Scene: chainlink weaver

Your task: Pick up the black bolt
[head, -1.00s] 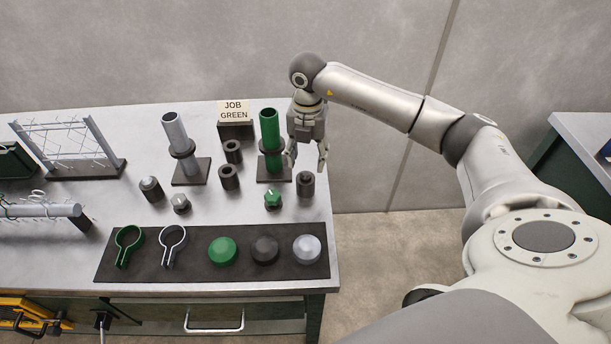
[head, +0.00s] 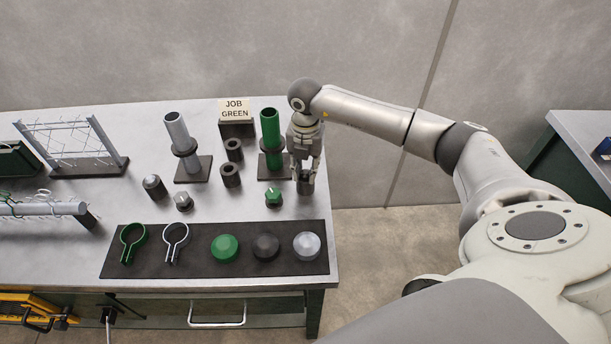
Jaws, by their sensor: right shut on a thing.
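My right gripper (head: 305,174) reaches down at the right end of the bench, its fingers closed around the top of a dark cylindrical piece. This piece is a dark round holder (head: 306,189) with what looks like the black bolt in its top. The fingers hide most of the bolt, and black on black makes its outline hard to tell. The holder stands upright on the bench. My left gripper is not in view.
A green post (head: 270,130) stands just left of my right gripper, and a silver post (head: 177,133) further left. Dark holders (head: 230,175) stand between them. A dark mat (head: 200,266) with clamps and caps lies in front. The bench's right edge is close.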

